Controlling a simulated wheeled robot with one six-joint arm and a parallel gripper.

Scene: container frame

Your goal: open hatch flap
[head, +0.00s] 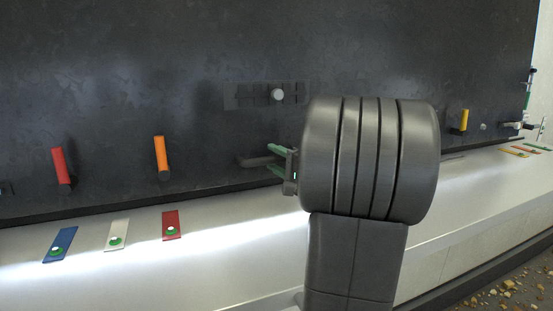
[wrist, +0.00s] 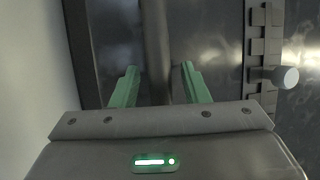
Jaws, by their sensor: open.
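The hatch flap seems to be the dark panel (wrist: 212,42) in the wrist view, between a dark edge on the left and a segmented strip on the right. A dark grey bar handle (wrist: 155,35) crosses it lengthwise. The handle (head: 252,161) also shows in the head view, low on the dark wall. My gripper (wrist: 160,72) is open, with one green finger on each side of the handle; whether they touch it I cannot tell. In the head view my gripper (head: 277,160) is at the handle's right part, and my wrist hides the wall behind it.
A segmented strip (head: 244,96) with a pale round knob (head: 278,95) lies above the handle. A red lever (head: 64,165), an orange lever (head: 161,153) and a yellow lever (head: 464,119) stick out. Blue (head: 64,240), white (head: 118,231) and red (head: 171,221) plates lie on the ledge (head: 220,262).

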